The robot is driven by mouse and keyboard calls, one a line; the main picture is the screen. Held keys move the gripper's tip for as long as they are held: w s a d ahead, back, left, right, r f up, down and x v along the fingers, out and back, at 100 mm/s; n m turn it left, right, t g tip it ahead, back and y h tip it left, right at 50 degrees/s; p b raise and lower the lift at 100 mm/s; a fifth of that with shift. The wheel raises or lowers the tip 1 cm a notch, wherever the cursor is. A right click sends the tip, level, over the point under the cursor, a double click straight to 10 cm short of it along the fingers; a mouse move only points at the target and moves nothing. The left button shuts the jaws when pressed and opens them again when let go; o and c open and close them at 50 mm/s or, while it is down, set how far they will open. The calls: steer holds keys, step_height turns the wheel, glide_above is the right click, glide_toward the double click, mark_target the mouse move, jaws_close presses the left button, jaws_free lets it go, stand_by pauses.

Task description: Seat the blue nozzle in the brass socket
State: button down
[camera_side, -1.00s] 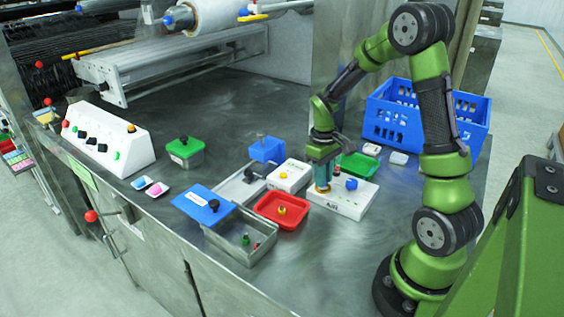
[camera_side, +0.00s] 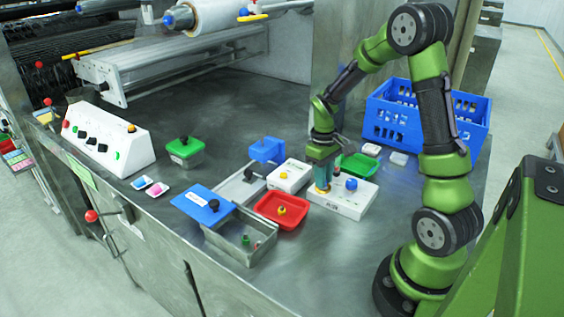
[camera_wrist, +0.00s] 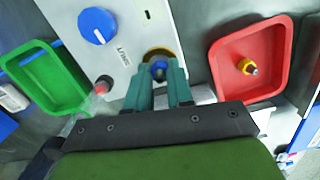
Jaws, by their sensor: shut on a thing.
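My gripper (camera_side: 322,190) points down over the white box (camera_side: 352,203) in the side view. In the wrist view, the two teal fingers of my gripper (camera_wrist: 159,80) are closed around the blue nozzle (camera_wrist: 159,70), of which a small part shows between the fingertips. The brass socket (camera_wrist: 158,53) is a ring on the white box, right at the fingertips. The nozzle's tip is over or within this ring; I cannot tell how deep it sits. The fingers hide much of the nozzle and the near side of the ring.
A blue knob (camera_side: 351,184) stands on the box beside my gripper. The red tray (camera_wrist: 222,68), holding a brass-coloured piece (camera_wrist: 247,66), lies to one side, the green tray (camera_wrist: 20,60) to the other. A blue crate (camera_side: 385,132) stands behind. A red-tipped clear piece (camera_wrist: 101,88) is near the fingers.

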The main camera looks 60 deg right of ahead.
steer(key=shift+f, duration=0.7)
stand_by(1.0)
steer(key=c, duration=1.2)
jaws_free()
steer(key=shift+c, duration=0.2)
steer(key=shift+o, duration=1.2)
steer(key=shift+r, duration=3.6)
steer(key=shift+s+a+f+m, duration=0.15)
steer(key=shift+f+m, duration=0.1)
steer(key=shift+m, duration=0.25)
steer(key=s+a+r+t+y, duration=0.1)
steer(key=s+a+r+t, duration=0.2)
steer(key=a+r, duration=0.4)
steer(key=s+a+r+m+t, duration=0.1)
steer(key=s+a+r+t, duration=0.3)
steer(key=a+r, duration=0.3)
steer(key=a+t, duration=0.1)
steer(key=a, duration=0.4)
steer(key=shift+s+a+y, duration=0.15)
steer(key=shift+a+y, duration=0.1)
steer(key=shift+y, duration=0.15)
